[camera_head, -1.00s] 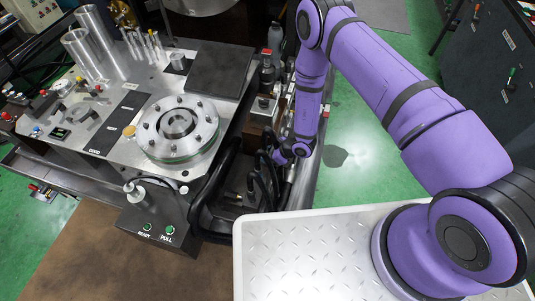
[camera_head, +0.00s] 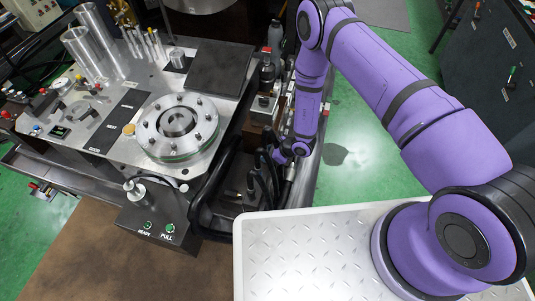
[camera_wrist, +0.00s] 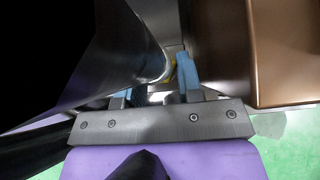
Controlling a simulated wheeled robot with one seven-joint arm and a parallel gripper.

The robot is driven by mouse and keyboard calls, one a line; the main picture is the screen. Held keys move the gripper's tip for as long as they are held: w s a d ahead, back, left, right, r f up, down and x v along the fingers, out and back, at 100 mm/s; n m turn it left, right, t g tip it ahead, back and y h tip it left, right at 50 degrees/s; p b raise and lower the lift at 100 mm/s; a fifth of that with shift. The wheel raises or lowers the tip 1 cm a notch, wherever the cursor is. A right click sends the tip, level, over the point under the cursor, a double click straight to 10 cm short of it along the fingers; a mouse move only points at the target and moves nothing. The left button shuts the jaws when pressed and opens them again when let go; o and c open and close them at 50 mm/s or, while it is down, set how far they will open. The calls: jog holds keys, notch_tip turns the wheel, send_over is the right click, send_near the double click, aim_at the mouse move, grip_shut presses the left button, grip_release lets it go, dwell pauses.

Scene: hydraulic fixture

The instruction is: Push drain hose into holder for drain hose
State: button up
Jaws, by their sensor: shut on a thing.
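My gripper (camera_wrist: 155,82) shows in the wrist view with blue fingertips on both sides of a smooth grey piece (camera_wrist: 135,70). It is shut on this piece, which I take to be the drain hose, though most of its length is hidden. In the head view my purple arm reaches down beside the fixture, and its wrist ends by several black hoses (camera_head: 262,172). The fingers are hidden there. I cannot make out the holder for the drain hose in either view.
A metal fixture table with a round bolted flange (camera_head: 177,127) stands left of my arm. A brown block (camera_wrist: 285,50) is close to the right of the fingers in the wrist view. A dark surface fills that view's left. Green floor (camera_head: 350,185) is free at right.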

jog(key=o, duration=1)
jog(key=shift+d, duration=0.1)
jog(key=v, duration=1)
jog(key=shift+s+d+r, duration=0.1)
jog(key=shift+d+r, duration=0.05)
jog(key=shift+r, duration=0.1)
